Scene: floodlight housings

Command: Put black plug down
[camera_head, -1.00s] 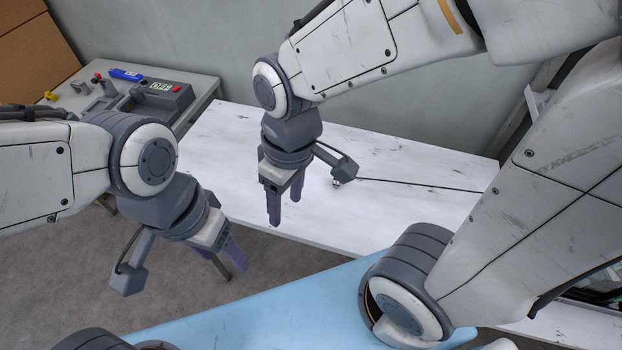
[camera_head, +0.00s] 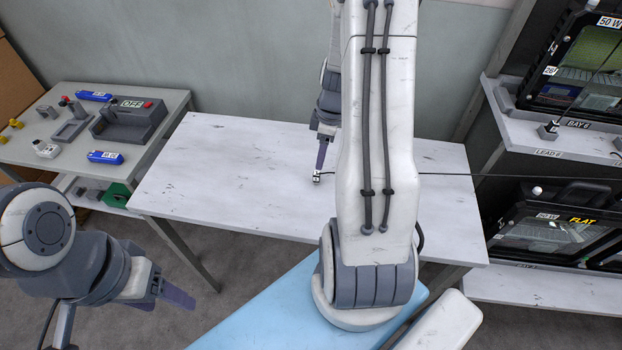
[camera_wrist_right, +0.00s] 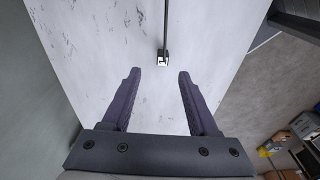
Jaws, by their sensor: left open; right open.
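The small black plug (camera_head: 317,178) with a light metallic end lies on the white table (camera_head: 220,165). Its thin dark cable runs to the right and passes behind my right arm. In the right wrist view the plug (camera_wrist_right: 163,58) sits just beyond the fingertips, in line with the gap, with its cable running upward. My right gripper (camera_wrist_right: 157,76) is open and empty; in the head view its purple fingers (camera_head: 321,155) point down beside the plug, partly hidden by my arm. My left gripper (camera_head: 176,296) is open and empty at lower left, off the table's front edge.
A grey side table (camera_head: 170,105) at left holds blue packs, a box marked OFF and small parts. Shelves (camera_head: 500,135) at right hold floodlight housings, one marked FLAT (camera_head: 545,230). The white table's left half is clear. My arm hides part of its middle.

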